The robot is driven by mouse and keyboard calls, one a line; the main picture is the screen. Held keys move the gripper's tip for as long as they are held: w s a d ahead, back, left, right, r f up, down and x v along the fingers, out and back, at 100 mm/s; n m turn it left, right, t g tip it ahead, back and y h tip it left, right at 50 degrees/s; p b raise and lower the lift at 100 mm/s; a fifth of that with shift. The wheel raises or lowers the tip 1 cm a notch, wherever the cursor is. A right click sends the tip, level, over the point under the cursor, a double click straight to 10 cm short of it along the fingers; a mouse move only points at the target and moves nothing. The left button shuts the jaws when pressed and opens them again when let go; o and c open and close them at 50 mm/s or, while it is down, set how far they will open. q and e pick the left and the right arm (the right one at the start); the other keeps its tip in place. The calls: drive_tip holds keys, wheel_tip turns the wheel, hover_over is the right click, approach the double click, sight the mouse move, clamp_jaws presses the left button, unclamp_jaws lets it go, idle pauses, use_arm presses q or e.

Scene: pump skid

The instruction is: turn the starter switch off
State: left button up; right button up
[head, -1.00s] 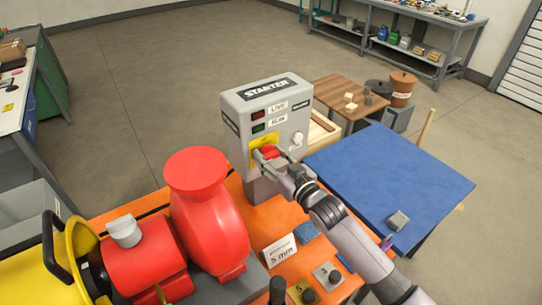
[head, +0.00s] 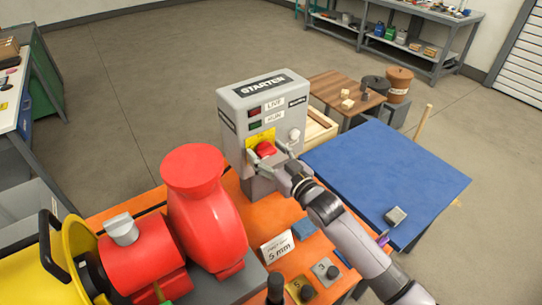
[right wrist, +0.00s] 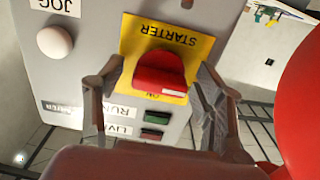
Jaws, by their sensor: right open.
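The grey starter box (head: 243,112) stands upright at the centre of the head view. Its red starter switch (head: 266,149) sits on a yellow plate (head: 253,140) low on the front face. In the right wrist view, upside down, the red switch (right wrist: 160,73) shows a white mark near the "ON" label. My right gripper (head: 267,156) is open just in front of the switch. In the wrist view its fingers (right wrist: 157,80) stand on either side of the switch, with gaps. My left gripper is not in view.
A white jog button (head: 294,135) is beside the plate. The red pump (head: 205,210) stands close at left on the orange bench (head: 125,210). A "5 mm" card (head: 277,248) and small blocks lie in front. A blue table (head: 390,175) is at right.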

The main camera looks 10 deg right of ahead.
drive_tip(key=v, duration=1.2)
drive_tip(key=shift+f, duration=0.1)
